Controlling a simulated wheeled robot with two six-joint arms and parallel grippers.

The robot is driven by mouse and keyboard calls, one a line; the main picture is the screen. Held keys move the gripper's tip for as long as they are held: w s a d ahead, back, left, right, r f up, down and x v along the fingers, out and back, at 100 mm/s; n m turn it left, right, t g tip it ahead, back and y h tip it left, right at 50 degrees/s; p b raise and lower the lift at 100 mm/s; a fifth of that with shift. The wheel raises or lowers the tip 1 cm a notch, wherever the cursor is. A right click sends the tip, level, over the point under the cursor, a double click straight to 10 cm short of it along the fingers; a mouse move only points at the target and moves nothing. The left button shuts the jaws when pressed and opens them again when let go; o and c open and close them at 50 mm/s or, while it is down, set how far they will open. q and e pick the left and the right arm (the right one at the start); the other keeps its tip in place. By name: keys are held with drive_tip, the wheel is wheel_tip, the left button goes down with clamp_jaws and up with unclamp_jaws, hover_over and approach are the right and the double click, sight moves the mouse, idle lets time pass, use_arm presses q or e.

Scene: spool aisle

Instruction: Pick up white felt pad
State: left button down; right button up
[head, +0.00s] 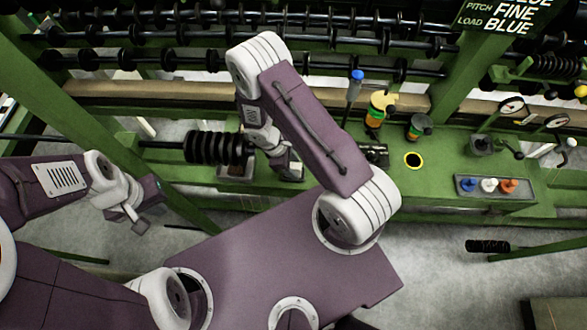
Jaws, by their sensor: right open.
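I cannot make out a white felt pad for certain. A small white piece (489,185) sits between a blue piece (468,185) and an orange piece (508,186) in a grey tray (482,196) at the right of the green bench; its material is too small to tell. My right gripper (288,168) is open, low over the bench beside the black ribbed spool; its fingertips are partly hidden by my arm, and a pale patch shows beside them. My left gripper (142,212) is off the bench at the left, and its opening is unclear.
The black ribbed spool (215,147) lies on a rod left of my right gripper. Gauges (512,106) are at the right.

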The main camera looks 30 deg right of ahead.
sight(297, 166)
drive_tip(key=shift+c, duration=0.9)
clamp_jaws()
drive_tip(key=shift+w+r, duration=0.1)
drive_tip(key=shift+r, duration=0.45)
wheel_tip(297, 166, up, 3)
drive_tip(key=shift+f, duration=0.15)
drive_tip(key=s+d+r+b, duration=0.2)
drive_tip(key=s+d+r, duration=0.5)
drive_tip(key=s, duration=0.1)
drive_tip(key=shift+s+d+r, duration=0.15)
drive_tip(key=shift+s+d, duration=0.25)
